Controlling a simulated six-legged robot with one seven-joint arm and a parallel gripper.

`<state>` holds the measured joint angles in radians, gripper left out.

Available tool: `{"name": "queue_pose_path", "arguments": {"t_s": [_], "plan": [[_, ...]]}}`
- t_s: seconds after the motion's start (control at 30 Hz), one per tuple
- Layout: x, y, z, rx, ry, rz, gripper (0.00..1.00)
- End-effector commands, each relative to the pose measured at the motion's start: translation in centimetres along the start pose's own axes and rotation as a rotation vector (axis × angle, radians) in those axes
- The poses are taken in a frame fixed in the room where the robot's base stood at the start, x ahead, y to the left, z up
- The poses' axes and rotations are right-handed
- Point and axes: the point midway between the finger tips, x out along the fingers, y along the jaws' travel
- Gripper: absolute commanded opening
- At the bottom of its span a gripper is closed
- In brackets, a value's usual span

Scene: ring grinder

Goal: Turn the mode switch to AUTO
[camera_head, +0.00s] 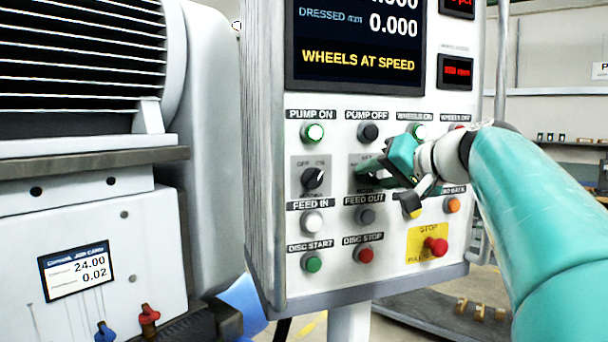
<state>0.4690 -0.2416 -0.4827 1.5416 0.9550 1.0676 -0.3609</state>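The grey control panel (273,140) faces me with rows of buttons. A black rotary switch (313,179) on a grey plate marked OFF and ON is in full view, its pointer tilted to the upper right. To its right is a second grey switch plate (354,161), mostly covered by my gripper (369,172); its lettering is unreadable and its knob is hidden. I cannot tell which switch is the mode switch, and no AUTO marking is readable. My teal and dark gripper reaches in from the right, its tips at or just before this second plate. Whether it touches or grips a knob is unclear.
Nearby are the lit PUMP ON button (314,133), PUMP OFF button (369,132), FEED OUT button (366,216) and red STOP button (436,246). The screen (355,45) reads WHEELS AT SPEED. The grinder body (95,240) stands at left.

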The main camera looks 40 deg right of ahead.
Motion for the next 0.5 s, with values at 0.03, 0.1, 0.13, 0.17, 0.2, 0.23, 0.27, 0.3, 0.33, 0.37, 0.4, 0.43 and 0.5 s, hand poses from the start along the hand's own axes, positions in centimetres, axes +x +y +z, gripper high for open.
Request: {"name": "queue_pose_path", "arguments": {"t_s": [0.03, 0.1, 0.13, 0.17, 0.2, 0.23, 0.27, 0.3, 0.33, 0.37, 0.4, 0.43, 0.5], "plan": [[-0.02, 0.01, 0.0, 0.0, 0.0, 0.0, 0.17], [-0.02, 0.01, 0.0, 0.0, 0.0, 0.0, 0.12], [-0.02, 0.01, 0.0, 0.0, 0.0, 0.0, 0.12], [-0.02, 0.02, 0.0, 0.001, 0.0, 0.0, 0.12], [-0.02, 0.02, 0.0, 0.002, 0.0, -0.001, 0.12], [-0.02, 0.02, 0.0, 0.004, 0.0, -0.001, 0.12], [-0.02, 0.02, 0.01, 0.006, 0.0, -0.003, 0.12], [-0.02, 0.03, 0.01, 0.011, -0.001, -0.004, 0.12], [-0.02, 0.03, 0.01, 0.016, -0.001, -0.006, 0.12], [-0.01, 0.04, 0.01, 0.022, -0.001, -0.009, 0.12], [-0.01, 0.05, 0.02, 0.032, -0.001, -0.013, 0.12], [0.0, 0.06, 0.03, 0.041, -0.001, -0.016, 0.12], [0.02, 0.05, 0.04, 0.067, -0.002, -0.028, 0.12]]}}
